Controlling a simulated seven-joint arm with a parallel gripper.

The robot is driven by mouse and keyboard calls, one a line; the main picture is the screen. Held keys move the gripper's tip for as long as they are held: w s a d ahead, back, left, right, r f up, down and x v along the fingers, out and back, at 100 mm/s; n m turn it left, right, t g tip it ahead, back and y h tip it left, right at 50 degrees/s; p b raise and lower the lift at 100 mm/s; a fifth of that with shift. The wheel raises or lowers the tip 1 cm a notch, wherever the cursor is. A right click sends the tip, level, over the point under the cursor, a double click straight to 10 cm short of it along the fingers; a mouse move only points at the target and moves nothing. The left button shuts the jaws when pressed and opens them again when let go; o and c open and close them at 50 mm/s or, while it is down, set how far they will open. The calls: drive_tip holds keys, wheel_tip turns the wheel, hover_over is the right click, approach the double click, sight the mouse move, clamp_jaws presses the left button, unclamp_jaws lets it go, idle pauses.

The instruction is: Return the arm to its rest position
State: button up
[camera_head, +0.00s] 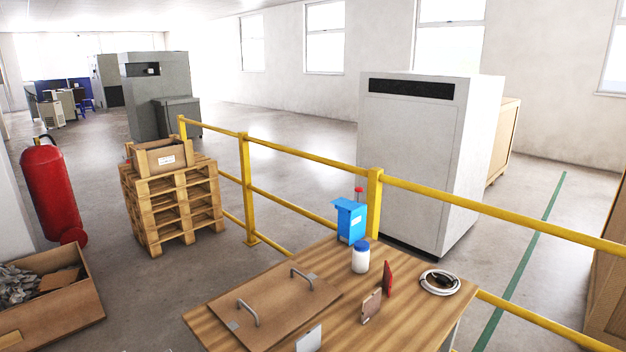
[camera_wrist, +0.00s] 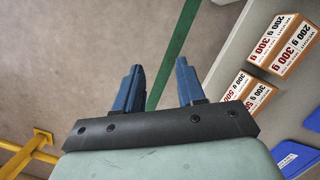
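My gripper (camera_wrist: 158,66) shows in the wrist view. Its two blue fingers stand apart with nothing between them, so it is open and empty. Beyond the fingers is grey floor (camera_wrist: 80,60) with a green line (camera_wrist: 178,45) running across it. The gripper touches nothing that I can see. Neither my arm nor my gripper is visible in the head view.
In the wrist view, a pale shelf (camera_wrist: 228,62) at right holds weight-labelled boxes (camera_wrist: 283,42) and blue items. A yellow post (camera_wrist: 38,150) is lower left. In the head view, a wooden table (camera_head: 420,318) with tiles, a jar and a hinged board stands by a yellow railing (camera_head: 480,206).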

drive_tip(key=s+a+r+n+g, duration=0.1)
drive_tip(key=s+a, duration=0.3)
drive_tip(key=s, duration=0.6)
drive_tip(key=s+a+r+n+g, duration=0.1)
drive_tip(key=s+a+g, duration=0.2)
drive_tip(key=s, duration=0.8)
drive_tip(key=shift+a+n+h, duration=0.3)
drive_tip(key=shift+a, duration=0.65)
drive_tip(key=shift+s, duration=0.1)
